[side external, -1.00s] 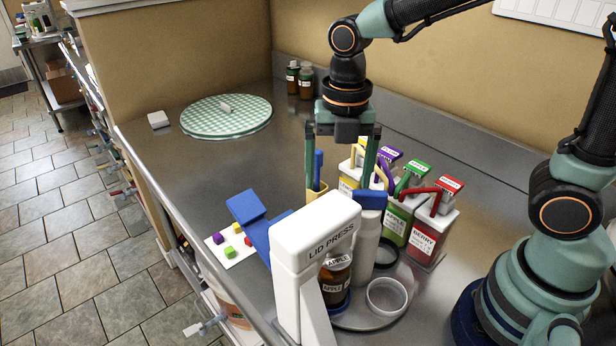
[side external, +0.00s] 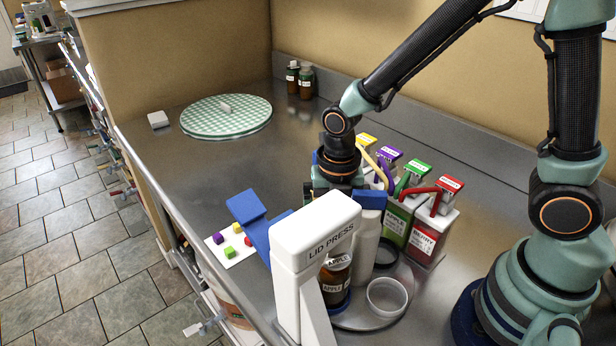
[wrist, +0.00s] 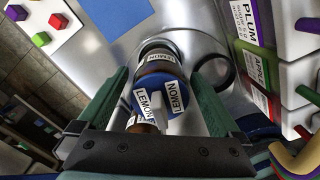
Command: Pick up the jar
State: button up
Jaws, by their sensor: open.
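In the wrist view a brown jar (wrist: 156,67) with LEMON labels and a blue round top (wrist: 157,92) lies between the two fingers of my gripper (wrist: 165,80). The fingers stand apart on either side of it, and I cannot tell whether they touch it. In the side view my gripper (side external: 337,180) is low behind the white lid press (side external: 315,232), which hides most of the fingers and whatever is between them. Another brown jar (side external: 336,280), labelled APPLE, stands in the press on a blue base.
Labelled containers with coloured handles stand close right of my gripper, including the green one (side external: 405,215) and the red berry one (side external: 432,230). A card with coloured cubes (side external: 232,256) lies left.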

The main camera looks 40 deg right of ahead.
jog(key=shift+f, duration=0.5)
grip_shut()
jog(key=shift+r, duration=0.1)
